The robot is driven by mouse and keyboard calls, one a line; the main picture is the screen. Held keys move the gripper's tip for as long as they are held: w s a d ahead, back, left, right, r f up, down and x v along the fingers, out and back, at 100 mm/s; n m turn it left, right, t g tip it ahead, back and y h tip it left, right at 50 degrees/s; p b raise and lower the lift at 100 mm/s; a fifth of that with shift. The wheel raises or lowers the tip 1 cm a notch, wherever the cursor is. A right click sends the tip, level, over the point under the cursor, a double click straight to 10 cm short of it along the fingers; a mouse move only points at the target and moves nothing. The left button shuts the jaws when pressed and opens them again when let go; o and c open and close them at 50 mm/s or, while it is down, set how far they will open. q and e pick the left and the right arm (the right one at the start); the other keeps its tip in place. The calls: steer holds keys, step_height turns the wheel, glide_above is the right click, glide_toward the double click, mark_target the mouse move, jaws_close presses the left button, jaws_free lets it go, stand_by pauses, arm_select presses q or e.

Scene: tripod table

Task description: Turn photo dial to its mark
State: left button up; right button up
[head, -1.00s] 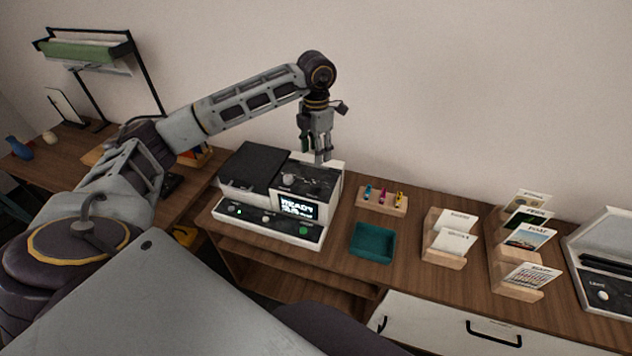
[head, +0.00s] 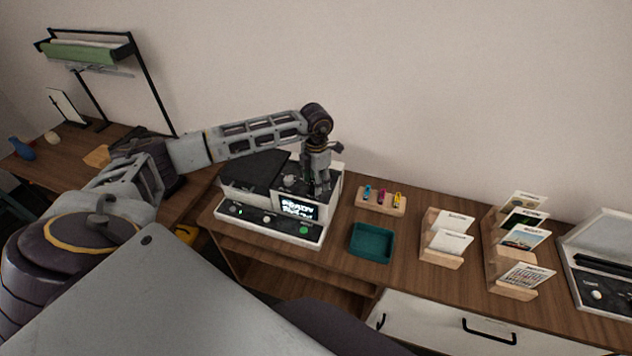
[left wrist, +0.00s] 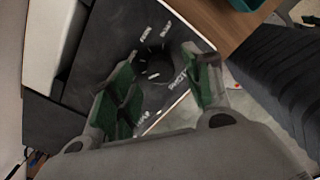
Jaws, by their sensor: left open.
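The machine (head: 262,221) with a lit screen stands on the wooden counter. I cannot make out where the dial points. My left gripper (head: 320,190) points down over the right part of this panel, hiding the dial in the head view. In the left wrist view its open green-padded fingers (left wrist: 165,85) are on either side of the dial, with no clear contact. My right gripper is not in view.
A pale knob (head: 290,179) is on the panel left of my gripper. To the right are a wooden block with small coloured items (head: 381,202), a teal tray (head: 371,243) and card holders (head: 442,258). The wall is close behind.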

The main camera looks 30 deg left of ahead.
arm_select(q)
steer(key=shift+f, duration=0.75)
steer(key=c, duration=1.1)
steer(key=shift+o, duration=0.2)
